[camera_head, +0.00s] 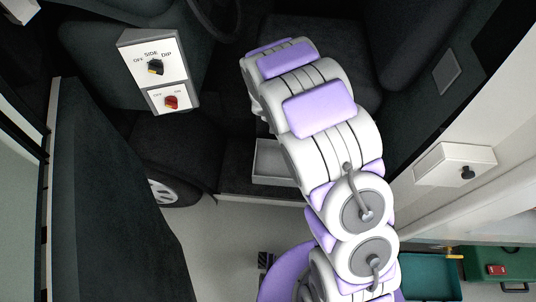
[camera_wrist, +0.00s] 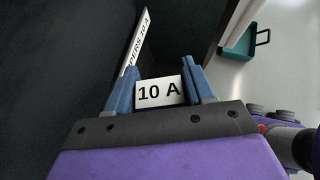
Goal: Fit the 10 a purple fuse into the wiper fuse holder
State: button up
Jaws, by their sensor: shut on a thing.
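In the wrist view my gripper (camera_wrist: 161,78) has its two blue fingers shut on a small piece with a white face marked "10 A" (camera_wrist: 159,92), which I take to be the fuse. No purple part of it shows. Just beyond the left finger stands a tilted white label (camera_wrist: 136,42) reading "...PERS 10 A", partly hidden by the finger. The slot of the wiper fuse holder cannot be seen. In the head view my arm reaches up into the dark cab, and it hides my gripper, the fuse and the holder.
In the head view, a white switch box (camera_head: 153,70) with two knobs stands left of my arm. A grey open tray (camera_head: 268,162) lies beside the arm. A white box with a black knob (camera_head: 455,165), a teal tray (camera_head: 430,277) and a green case (camera_head: 500,264) are at right.

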jog(key=s+a+f+m+g+y+b, duration=0.1)
jog(key=s+a+f+m+g+y, duration=0.15)
jog(key=a+f+m+y, duration=0.4)
jog(key=s+a+f+m+g+y+b, duration=0.1)
jog(key=s+a+f+m+g+y, duration=0.2)
jog(key=a+f+m, duration=0.55)
jog(key=w+a+f+m+t, duration=0.3)
jog(key=a+f+m+t, duration=0.1)
jog(key=f+m+t, duration=0.25)
jog(key=w+d+b, duration=0.1)
jog(key=w+b, duration=0.1)
jog(key=w, duration=0.4)
jog(key=shift+d+m, duration=0.25)
jog(key=shift+m, duration=0.2)
dwell(0.4)
